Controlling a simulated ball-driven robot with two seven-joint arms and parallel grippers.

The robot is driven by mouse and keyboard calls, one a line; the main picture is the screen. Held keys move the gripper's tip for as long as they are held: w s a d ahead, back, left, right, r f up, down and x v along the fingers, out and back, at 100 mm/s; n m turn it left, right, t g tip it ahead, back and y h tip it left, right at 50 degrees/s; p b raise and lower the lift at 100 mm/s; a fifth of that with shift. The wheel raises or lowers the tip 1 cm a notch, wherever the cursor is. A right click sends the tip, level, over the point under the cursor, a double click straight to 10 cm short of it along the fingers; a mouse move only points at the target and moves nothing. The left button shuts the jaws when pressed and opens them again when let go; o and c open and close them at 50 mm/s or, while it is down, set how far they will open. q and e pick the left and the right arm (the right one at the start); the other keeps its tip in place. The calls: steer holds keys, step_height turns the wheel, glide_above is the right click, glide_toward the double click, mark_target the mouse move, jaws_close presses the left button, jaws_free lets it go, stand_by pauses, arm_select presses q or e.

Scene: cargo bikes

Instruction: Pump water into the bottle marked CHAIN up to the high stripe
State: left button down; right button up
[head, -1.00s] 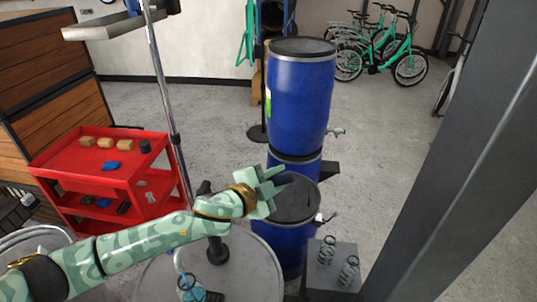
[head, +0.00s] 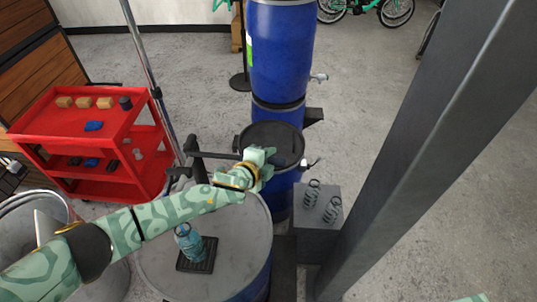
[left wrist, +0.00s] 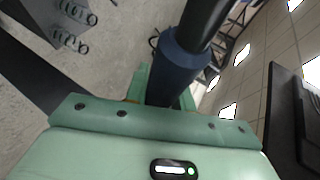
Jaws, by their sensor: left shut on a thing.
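A small blue bottle (head: 188,242) stands on a black grate (head: 197,262) on a grey-topped drum (head: 240,220). Its marking, stripes and water level are too small to read. A black pump (head: 195,152) stands behind the bottle, with a dark lever reaching right. My left gripper (head: 262,162) is shut on the lever's end, right of the pump and apart from the bottle. In the left wrist view, the dark lever with its blue grip (left wrist: 175,58) lies between the fingers.
Stacked blue barrels (head: 280,50) with a tap stand behind the lever. A grey block (head: 318,225) with two wire coils is to the right, beside a thick dark post (head: 420,130). A red cart (head: 75,120) stands at the left. Open floor lies behind.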

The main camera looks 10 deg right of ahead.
arm_select(q)
steer(key=shift+s+a+f, duration=0.1)
steer(key=shift+f, duration=0.3)
steer(key=c, duration=1.2)
jaws_free()
steer(key=shift+o, duration=0.2)
steer(key=shift+r, duration=0.1)
steer(key=shift+s+a+r, duration=0.15)
steer(key=shift+s+r, duration=0.1)
steer(key=shift+r, duration=0.05)
steer(key=p+v, duration=0.2)
steer(key=v, duration=1.3)
steer(key=shift+s+a, duration=0.1)
